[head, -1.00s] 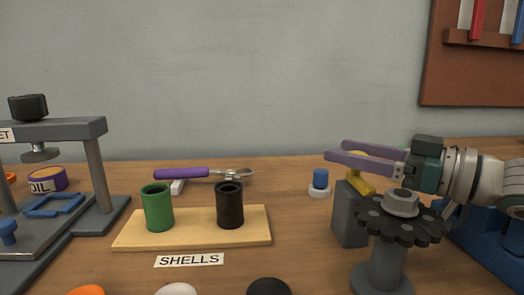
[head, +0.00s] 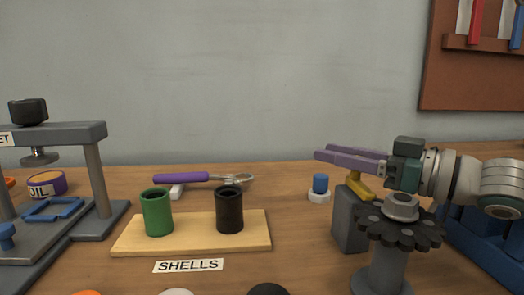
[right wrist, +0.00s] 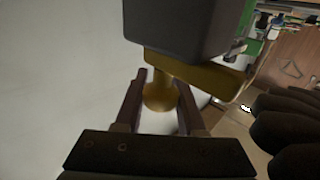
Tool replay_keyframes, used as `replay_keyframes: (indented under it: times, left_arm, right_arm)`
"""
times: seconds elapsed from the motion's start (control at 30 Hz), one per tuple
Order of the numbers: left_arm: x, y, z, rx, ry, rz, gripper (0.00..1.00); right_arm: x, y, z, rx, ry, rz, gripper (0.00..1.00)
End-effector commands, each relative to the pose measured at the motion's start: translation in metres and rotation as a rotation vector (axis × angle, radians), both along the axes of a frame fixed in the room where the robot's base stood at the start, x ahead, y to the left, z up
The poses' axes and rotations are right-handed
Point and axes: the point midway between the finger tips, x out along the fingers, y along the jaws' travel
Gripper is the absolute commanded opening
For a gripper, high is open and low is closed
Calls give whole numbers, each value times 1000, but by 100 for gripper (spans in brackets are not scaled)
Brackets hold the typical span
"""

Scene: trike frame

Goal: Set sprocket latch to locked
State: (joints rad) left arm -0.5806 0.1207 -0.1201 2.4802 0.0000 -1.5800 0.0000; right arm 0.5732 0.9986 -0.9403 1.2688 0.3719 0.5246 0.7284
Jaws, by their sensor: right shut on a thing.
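The sprocket latch is a yellow lever (head: 359,188) on a grey block (head: 348,222) behind the dark toothed sprocket (head: 399,228). In the right wrist view the lever (right wrist: 198,76) runs along the block (right wrist: 185,25) and ends in a rounded yellow knob (right wrist: 160,97). My right gripper (head: 317,155) reaches left over the block, its purple fingers hiding part of the lever in the head view. In the wrist view its fingers (right wrist: 161,90) lie on both sides of the knob, and it is shut on it. My left gripper is out of view.
The sprocket stands on a grey post (head: 381,270) in front of the block. A blue-topped white button (head: 320,188) is left of the block. A wooden board (head: 190,244) holds green and black shells. A blue structure (head: 490,245) stands at the right.

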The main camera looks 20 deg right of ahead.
Motion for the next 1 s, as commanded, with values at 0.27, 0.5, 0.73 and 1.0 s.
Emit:
replay_keyframes:
  times: [0.27,0.5,0.73,1.0]
  left_arm:
    - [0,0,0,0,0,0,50]
    - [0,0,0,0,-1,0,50]
    - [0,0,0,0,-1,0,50]
    - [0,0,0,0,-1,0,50]
  right_arm:
    - [0,0,0,0,0,0,0]
    - [0,0,0,0,0,0,0]
    - [0,0,0,0,0,0,0]
    - [0,0,0,0,0,0,0]
